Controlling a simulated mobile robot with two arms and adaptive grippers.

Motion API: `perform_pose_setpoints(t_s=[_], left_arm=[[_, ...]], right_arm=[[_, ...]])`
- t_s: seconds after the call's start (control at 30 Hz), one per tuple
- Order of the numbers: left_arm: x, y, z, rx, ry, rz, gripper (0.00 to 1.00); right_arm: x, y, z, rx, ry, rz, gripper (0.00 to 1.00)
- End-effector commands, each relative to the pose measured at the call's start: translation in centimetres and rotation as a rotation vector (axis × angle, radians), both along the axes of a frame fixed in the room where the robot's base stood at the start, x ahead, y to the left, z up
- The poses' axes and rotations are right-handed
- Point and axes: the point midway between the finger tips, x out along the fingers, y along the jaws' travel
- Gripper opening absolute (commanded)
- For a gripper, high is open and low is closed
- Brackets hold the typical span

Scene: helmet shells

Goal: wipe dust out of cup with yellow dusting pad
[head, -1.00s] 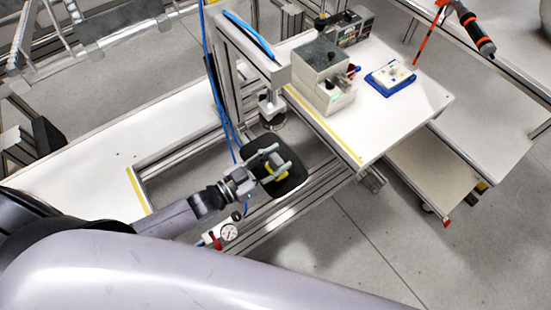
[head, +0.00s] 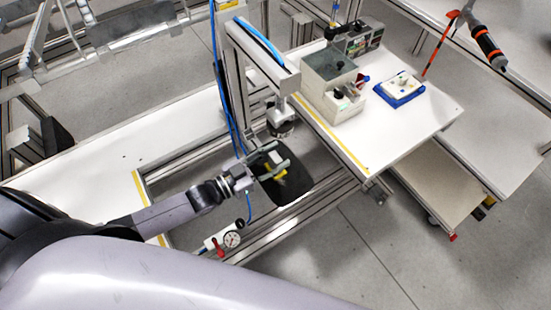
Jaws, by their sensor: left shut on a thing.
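The black cup (head: 293,190) sits in the metal frame below the press head, with its opening facing up. My left gripper (head: 275,165) reaches in from the left, over the far-left part of the cup. It is shut on the yellow dusting pad (head: 279,177), of which only a small part shows between and below the fingers. I cannot tell whether the pad touches the cup's inner surface. Dust is too small to make out. My right gripper is not in view.
The press head (head: 281,119) hangs just behind the cup on a metal column. A pressure gauge (head: 232,239) stands at the frame's front. A grey box device (head: 331,82) and a blue tray (head: 399,90) stand on the white table (head: 420,122).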

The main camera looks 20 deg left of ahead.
Motion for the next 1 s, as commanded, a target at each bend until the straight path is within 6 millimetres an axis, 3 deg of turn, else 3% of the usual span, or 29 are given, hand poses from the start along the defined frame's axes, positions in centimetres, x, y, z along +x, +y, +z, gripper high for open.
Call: perform_pose_setpoints(t_s=[1.0], left_arm=[[-2.2, -2.8, 0.0, -0.002, -0.001, -0.001, 0.04]], right_arm=[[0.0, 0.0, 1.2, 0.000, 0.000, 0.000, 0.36]])
